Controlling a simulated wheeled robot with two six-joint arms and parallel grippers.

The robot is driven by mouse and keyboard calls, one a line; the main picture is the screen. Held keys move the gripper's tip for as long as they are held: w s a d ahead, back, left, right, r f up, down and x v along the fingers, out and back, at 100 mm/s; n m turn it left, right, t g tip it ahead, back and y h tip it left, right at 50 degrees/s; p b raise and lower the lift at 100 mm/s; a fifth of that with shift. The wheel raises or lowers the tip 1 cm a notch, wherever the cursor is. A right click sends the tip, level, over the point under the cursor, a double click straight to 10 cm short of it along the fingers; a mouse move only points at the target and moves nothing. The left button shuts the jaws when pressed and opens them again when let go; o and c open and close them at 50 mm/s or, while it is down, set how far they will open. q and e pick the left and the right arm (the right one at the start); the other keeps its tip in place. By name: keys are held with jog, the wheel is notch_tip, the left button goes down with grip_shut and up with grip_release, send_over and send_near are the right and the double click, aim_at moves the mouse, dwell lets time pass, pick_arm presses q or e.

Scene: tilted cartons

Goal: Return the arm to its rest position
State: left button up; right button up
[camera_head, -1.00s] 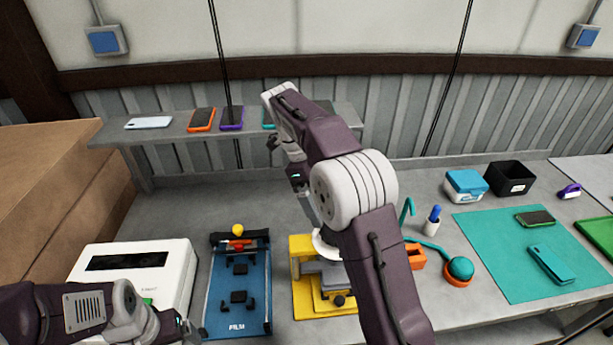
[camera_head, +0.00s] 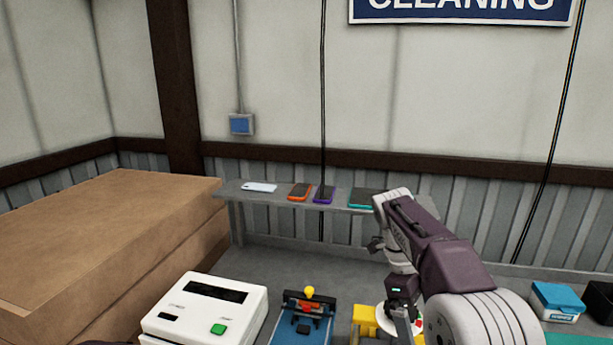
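My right arm rises from the bottom right, bends at a large white joint and reaches over the bench. Its gripper (camera_head: 405,325) hangs down near the bottom edge, in front of a yellow fixture (camera_head: 364,320). Its fingertips are small and partly cut off by the frame, so I cannot tell whether they are open or hold anything. My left gripper is out of view.
A grey shelf (camera_head: 240,204) on the back wall holds a white phone (camera_head: 260,187), orange phone (camera_head: 299,192), purple phone (camera_head: 323,195) and teal phone (camera_head: 360,199). Cartons (camera_head: 90,240) stand left. A white machine (camera_head: 205,312), blue fixture (camera_head: 302,325) and blue-lidded box (camera_head: 558,301) line the bench.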

jog(key=s+a+f+n+t+y, duration=0.1)
jog(key=s+a+f+n+t, duration=0.1)
jog(key=s+f+n, duration=0.4)
jog(key=s+a+f+n+t+y, duration=0.1)
jog(key=s+f+n, duration=0.5)
jog(key=f+n, duration=0.6)
jog(key=a+n+y, duration=0.1)
jog(key=n, duration=0.7)
jog(key=shift+a+f+t, duration=0.25)
jog(key=shift+a+t, duration=0.15)
